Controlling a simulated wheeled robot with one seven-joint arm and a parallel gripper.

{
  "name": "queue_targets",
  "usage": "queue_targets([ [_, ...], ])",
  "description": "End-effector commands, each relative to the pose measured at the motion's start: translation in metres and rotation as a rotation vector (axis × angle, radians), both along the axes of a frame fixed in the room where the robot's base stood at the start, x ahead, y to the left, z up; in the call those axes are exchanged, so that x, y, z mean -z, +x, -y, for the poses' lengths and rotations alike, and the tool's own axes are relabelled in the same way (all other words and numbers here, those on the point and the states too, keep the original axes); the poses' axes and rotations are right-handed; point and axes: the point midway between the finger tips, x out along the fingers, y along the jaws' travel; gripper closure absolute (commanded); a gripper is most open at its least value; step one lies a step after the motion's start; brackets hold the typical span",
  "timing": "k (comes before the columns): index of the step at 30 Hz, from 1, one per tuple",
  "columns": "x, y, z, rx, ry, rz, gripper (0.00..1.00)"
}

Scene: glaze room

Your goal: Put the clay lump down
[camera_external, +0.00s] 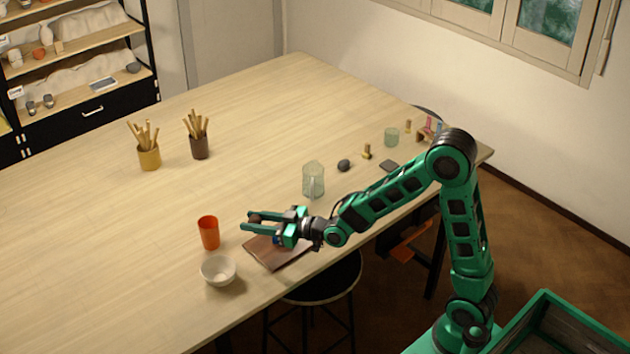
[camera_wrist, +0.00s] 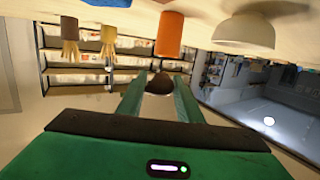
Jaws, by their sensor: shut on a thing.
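The clay lump (camera_wrist: 159,84) is a small dark brown piece between the tips of my gripper's two green fingers in the wrist view. My gripper (camera_external: 249,222) is shut on it. In the external view I cannot clearly make out the lump at the fingertips. The gripper points left, roughly level, and appears raised over the near edge of the wooden table (camera_external: 120,250). A flat brown board (camera_external: 283,255) lies on the table below it, partly hidden by the gripper.
An orange cup (camera_external: 209,233) and a pale bowl (camera_external: 218,270) stand left of the gripper. A glass jug (camera_external: 313,180) and a dark round object (camera_external: 344,165) are behind it. Two brush pots (camera_external: 149,157) (camera_external: 199,147) stand farther back. The table's left part is clear.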

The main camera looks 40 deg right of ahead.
Motion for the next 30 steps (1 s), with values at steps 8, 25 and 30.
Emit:
queue_targets([
  [8, 0.0, 0.013, 0.082, 0.066, -0.001, 0.0, 0.9],
  [25, -0.018, -0.001, 0.241, 0.203, -0.001, 0.002, 0.9],
  [30, -0.028, -0.014, 0.286, 0.251, -0.002, 0.002, 0.9],
])
